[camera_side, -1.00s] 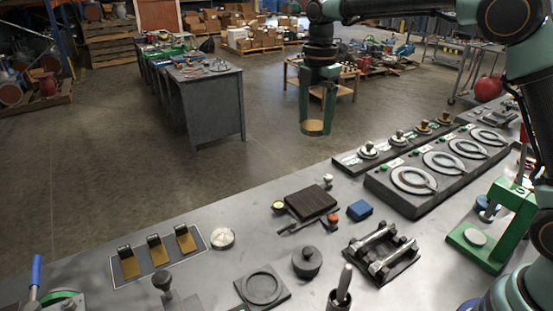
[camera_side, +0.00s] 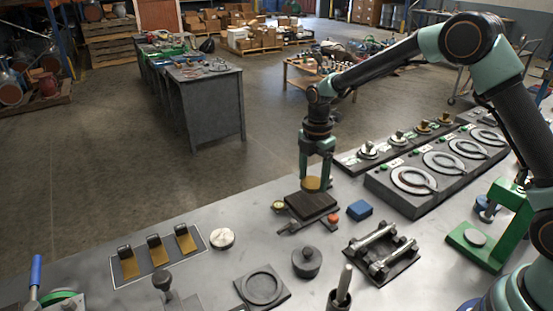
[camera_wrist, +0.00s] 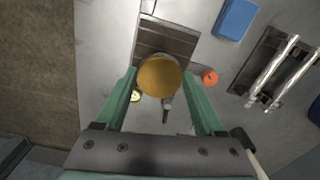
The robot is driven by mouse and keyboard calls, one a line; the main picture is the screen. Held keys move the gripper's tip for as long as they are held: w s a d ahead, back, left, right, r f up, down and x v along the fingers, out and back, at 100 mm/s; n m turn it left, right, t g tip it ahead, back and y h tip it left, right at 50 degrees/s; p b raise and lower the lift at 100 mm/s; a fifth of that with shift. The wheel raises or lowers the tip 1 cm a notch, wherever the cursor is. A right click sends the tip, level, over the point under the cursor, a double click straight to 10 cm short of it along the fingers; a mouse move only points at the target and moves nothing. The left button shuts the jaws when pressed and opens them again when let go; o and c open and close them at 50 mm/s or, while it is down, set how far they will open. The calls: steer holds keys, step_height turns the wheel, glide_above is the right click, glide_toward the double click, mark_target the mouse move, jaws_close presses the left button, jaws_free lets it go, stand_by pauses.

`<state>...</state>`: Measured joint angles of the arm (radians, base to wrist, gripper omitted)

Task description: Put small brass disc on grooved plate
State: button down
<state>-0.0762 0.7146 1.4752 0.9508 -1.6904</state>
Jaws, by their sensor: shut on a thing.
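The small brass disc (camera_side: 312,184) is held in my gripper (camera_side: 316,178), whose fingers are shut on its sides. In the wrist view the brass disc (camera_wrist: 159,76) shows as a round face between the green fingertips of my gripper (camera_wrist: 158,82). The dark grooved plate (camera_side: 311,205) lies on the bench just below the disc. In the wrist view the grooved plate (camera_wrist: 167,42) is partly hidden behind the disc. The disc looks to be above the plate's rear part; the exact gap between them is hard to tell.
A yellow-faced gauge (camera_side: 278,206), an orange-red knob (camera_side: 333,217) and a blue block (camera_side: 360,210) sit close around the plate. A rack with metal bars (camera_side: 380,252) and a dark round weight (camera_side: 307,262) stand in front. A dial panel (camera_side: 440,165) is at right.

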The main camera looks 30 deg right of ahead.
mark_target(313, 182)
steer(key=shift+f, duration=1.85)
steer(key=shift+f, duration=0.2)
jaws_free()
steer(key=shift+r, duration=0.1)
step_height(313, 182, up, 12)
steer(key=shift+f, duration=0.25)
steer(key=s+d+r+m+t, duration=0.2)
steer(key=s+r+m+t, duration=0.1)
steer(key=s+r+m, duration=0.7)
steer(key=s+d+m+t, duration=0.1)
steer(key=s+m+t, duration=0.1)
steer(key=s+m, duration=0.8)
steer(key=shift+d+t, duration=0.3)
steer(key=shift+d, duration=0.05)
